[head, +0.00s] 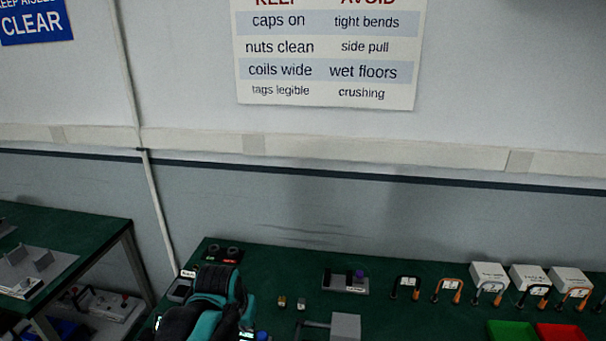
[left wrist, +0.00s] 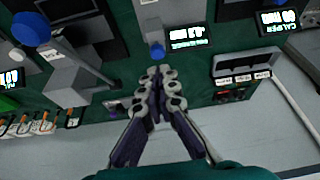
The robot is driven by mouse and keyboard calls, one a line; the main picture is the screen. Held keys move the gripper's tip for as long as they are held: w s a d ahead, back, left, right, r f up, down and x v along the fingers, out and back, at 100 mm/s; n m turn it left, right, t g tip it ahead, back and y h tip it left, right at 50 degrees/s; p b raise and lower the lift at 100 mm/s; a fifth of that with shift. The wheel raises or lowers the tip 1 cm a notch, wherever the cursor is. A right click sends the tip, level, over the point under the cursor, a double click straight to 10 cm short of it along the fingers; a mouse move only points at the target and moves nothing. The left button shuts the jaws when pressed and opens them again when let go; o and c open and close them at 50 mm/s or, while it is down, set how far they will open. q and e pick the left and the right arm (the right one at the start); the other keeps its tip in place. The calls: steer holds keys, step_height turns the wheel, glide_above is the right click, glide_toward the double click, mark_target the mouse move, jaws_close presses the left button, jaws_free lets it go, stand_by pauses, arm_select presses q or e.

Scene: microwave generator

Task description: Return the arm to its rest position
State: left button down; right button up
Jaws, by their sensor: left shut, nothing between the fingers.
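My left gripper (left wrist: 158,85) is shut and empty in the left wrist view, its two fingers meeting above the green bench. In the head view my left arm, teal and black, rises at the bottom centre-left, and its gripper cannot be made out there. Under the fingertips in the left wrist view lie a blue knob (left wrist: 157,51) and a lit display (left wrist: 186,36), apart from the fingers as far as I can tell. My right gripper is in neither view.
The green bench (head: 280,262) carries a grey block (head: 345,326), a small fixture with a purple knob (head: 346,281), several hooked tools and white boxes (head: 529,277). Green (head: 511,330) and red (head: 559,332) trays stand at right. A second bench (head: 75,235) stands left. The wall is behind.

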arm_select(q)
steer(key=s+a+f+t+b, duration=0.1)
steer(key=s+f+b, duration=0.2)
steer(key=s, duration=0.3)
steer(key=s+a+f+n+t+b, duration=0.1)
steer(key=s+a+f+t+b, duration=0.1)
steer(key=s+f, duration=0.3)
steer(key=shift+s+a+f+b, duration=0.2)
steer(key=shift+s+b, duration=0.65)
steer(key=shift+s, duration=0.4)
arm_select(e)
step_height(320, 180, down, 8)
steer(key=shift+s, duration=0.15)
